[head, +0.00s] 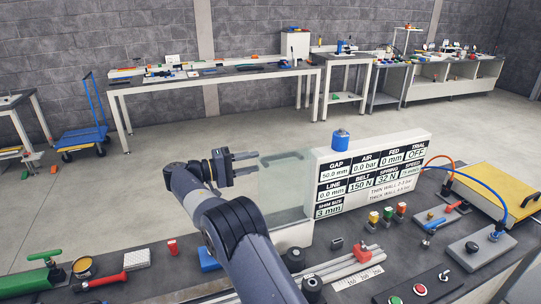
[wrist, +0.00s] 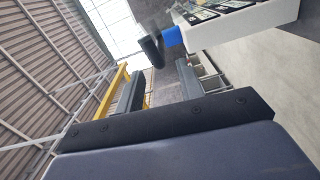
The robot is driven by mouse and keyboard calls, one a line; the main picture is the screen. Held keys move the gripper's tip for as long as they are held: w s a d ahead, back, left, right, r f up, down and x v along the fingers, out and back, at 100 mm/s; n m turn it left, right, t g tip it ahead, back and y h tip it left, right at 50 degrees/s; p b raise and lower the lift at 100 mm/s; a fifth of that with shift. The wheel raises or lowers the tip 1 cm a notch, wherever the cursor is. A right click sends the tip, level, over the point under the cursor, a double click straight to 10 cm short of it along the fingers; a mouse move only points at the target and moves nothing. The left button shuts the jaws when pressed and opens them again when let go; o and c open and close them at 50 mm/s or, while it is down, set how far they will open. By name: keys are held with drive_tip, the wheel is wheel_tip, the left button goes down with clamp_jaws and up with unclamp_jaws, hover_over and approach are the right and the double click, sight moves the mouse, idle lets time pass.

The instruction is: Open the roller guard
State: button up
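The roller guard seems to be the clear, greenish see-through panel (head: 283,188) at the left end of the white readout board, in the head view. It stands upright over a pale block on the bench. My gripper (head: 258,162) is at the panel's upper left in the picture, its two fingers pointing right. The fingers are apart with nothing between them. I cannot tell whether they touch the panel or are in front of it. The wrist view does not clearly show the guard.
The white readout board (head: 372,172) carries a blue knob (head: 340,137) on top. Rails, black knobs, coloured buttons (head: 420,289) and a yellow-topped box (head: 495,188) crowd the bench's right side. A green-handled tool (head: 38,256) and red-handled tool (head: 103,281) lie left.

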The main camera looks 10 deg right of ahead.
drive_tip(key=d+p, duration=0.1)
drive_tip(key=d, duration=0.2)
drive_tip(key=w+d+p, duration=0.1)
drive_tip(key=d, duration=0.3)
drive_tip(key=shift+w, duration=0.2)
drive_tip(key=shift+c, duration=0.6)
clamp_jaws()
